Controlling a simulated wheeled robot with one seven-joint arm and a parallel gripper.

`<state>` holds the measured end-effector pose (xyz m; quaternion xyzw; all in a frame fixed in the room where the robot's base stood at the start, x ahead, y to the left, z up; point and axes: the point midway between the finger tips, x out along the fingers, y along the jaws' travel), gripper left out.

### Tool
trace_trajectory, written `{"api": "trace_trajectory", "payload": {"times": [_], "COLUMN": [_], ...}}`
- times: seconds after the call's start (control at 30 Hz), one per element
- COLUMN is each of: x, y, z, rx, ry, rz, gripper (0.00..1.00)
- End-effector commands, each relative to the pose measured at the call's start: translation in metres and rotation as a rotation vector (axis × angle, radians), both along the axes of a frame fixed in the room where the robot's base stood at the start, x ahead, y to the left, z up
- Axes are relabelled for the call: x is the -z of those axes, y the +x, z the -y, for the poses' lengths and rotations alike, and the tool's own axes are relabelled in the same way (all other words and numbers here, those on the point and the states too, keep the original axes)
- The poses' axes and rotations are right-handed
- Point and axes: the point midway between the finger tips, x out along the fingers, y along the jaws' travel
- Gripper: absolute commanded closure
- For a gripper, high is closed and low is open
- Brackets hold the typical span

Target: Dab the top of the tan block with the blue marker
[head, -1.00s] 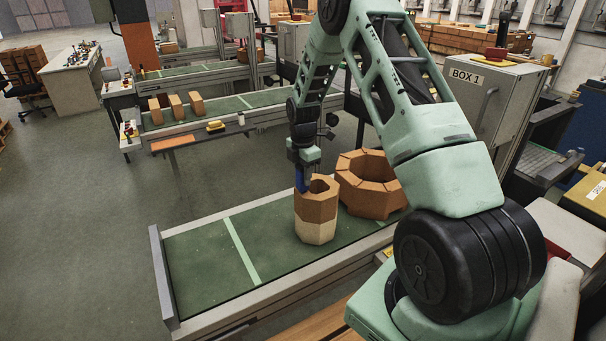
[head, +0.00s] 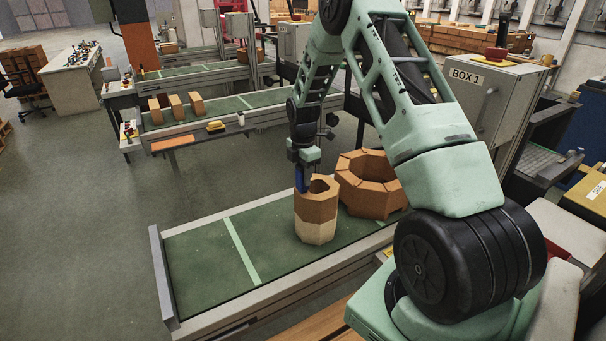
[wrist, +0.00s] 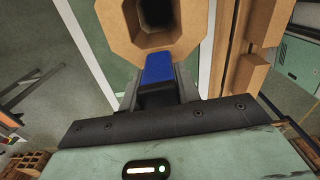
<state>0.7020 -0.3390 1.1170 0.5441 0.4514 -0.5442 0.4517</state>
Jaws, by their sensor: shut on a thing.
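A hollow eight-sided block column (head: 317,208) stands upright on the green belt in the head view, tan-brown above and pale cream below. Its tan top rim and dark hole show in the wrist view (wrist: 115,22). My gripper (head: 302,170) is above the left rim of the column, pointing down. It is shut on the blue marker (head: 299,182), which also shows in the wrist view (wrist: 158,65) between the fingers. The marker's lower end is at the near rim of the tan top; whether it touches is not clear.
A wider ring of brown bricks (head: 372,190) sits right behind the column, close to it. The green belt (head: 205,262) is clear to the left, with a pale stripe across it. A grey end plate (head: 162,276) edges the belt.

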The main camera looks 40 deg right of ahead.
Motion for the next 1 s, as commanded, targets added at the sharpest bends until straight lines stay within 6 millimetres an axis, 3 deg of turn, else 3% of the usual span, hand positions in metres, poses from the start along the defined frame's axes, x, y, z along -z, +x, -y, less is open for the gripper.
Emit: {"api": "trace_trajectory", "payload": {"times": [0.8,1.0], "x": [-0.063,-0.07], "y": [0.0,0.0], "z": [0.0,0.0], "rx": [0.001,0.0], "ry": [0.0,0.0], "rz": [0.0,0.0], "gripper": [0.82,0.82]}}
